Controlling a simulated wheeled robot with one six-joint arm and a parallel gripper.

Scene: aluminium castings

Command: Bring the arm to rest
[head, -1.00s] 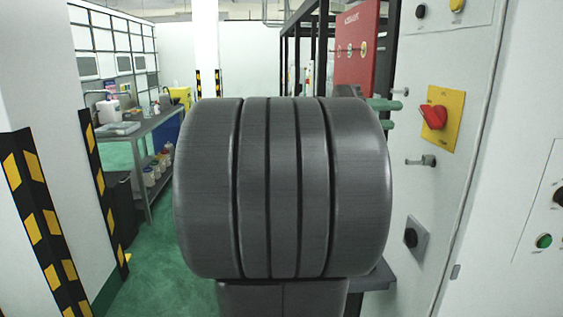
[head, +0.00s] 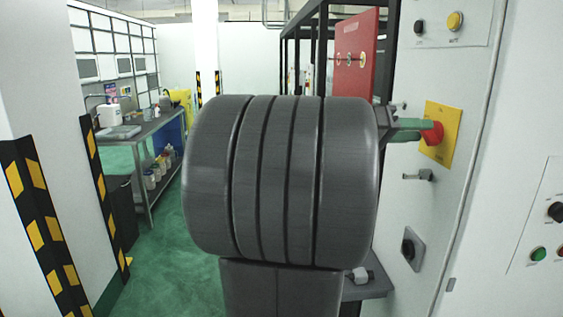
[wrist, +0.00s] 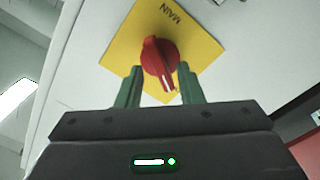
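My gripper (wrist: 160,74) has two green fingers, set apart with nothing between them held. In the wrist view the red rotary knob (wrist: 158,56) on its yellow plate marked MAIN (wrist: 122,45) lies ahead, between the fingertips in the picture. Gaps show on both sides of the knob. I cannot tell how far the tips are from it in depth. In the head view the green fingers (head: 410,130) point right at the red knob (head: 433,133) and overlap its left side. My own dark arm fills the middle of the head view and hides what is behind it.
A red panel (head: 356,55) is behind my arm. A workbench (head: 150,130) stands back left, beyond striped posts (head: 40,225). Green floor between is open.

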